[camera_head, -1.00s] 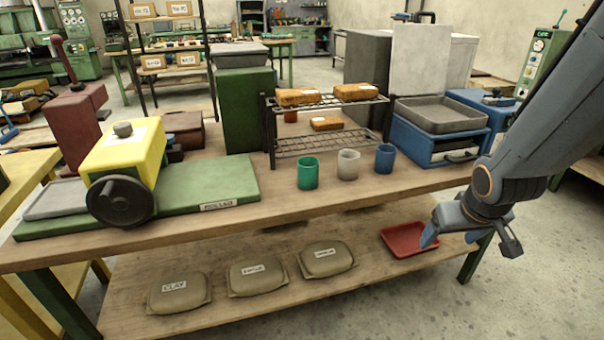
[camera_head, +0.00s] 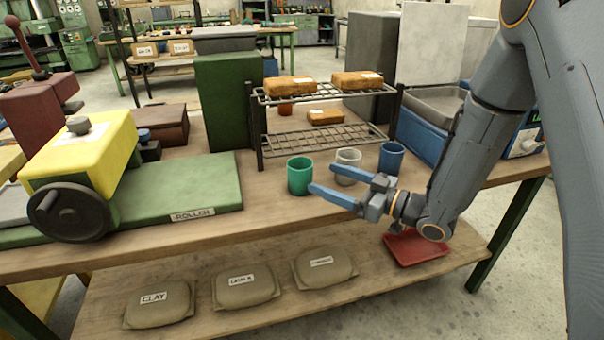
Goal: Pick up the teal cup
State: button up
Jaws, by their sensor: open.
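The teal cup (camera_head: 300,177) stands upright on the bench top, in front of the wire rack and leftmost of three cups. My gripper (camera_head: 335,186) is open and points left. One finger reaches close to the cup's lower right side; I cannot tell if it touches. The other finger lies in front of the grey-white cup. Nothing is between the fingers that I can make out.
The grey-white cup (camera_head: 347,160) is partly hidden behind my gripper, with a blue cup (camera_head: 391,158) to its right. The wire rack (camera_head: 325,139) stands behind. A green slab (camera_head: 190,190) with a yellow machine (camera_head: 85,155) lies left. A red tray (camera_head: 415,247) is on the lower shelf.

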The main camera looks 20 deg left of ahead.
aim_at(311, 174)
jog(key=shift+s+p+x, duration=0.15)
jog(key=shift+p+x, duration=0.2)
jog(key=shift+x, duration=1.45)
jog(key=shift+s+p+x, duration=0.1)
jog(key=shift+p+x, duration=0.2)
jog(key=shift+x, duration=1.5)
jog(key=shift+f, duration=0.1)
jog(key=c, duration=1.2)
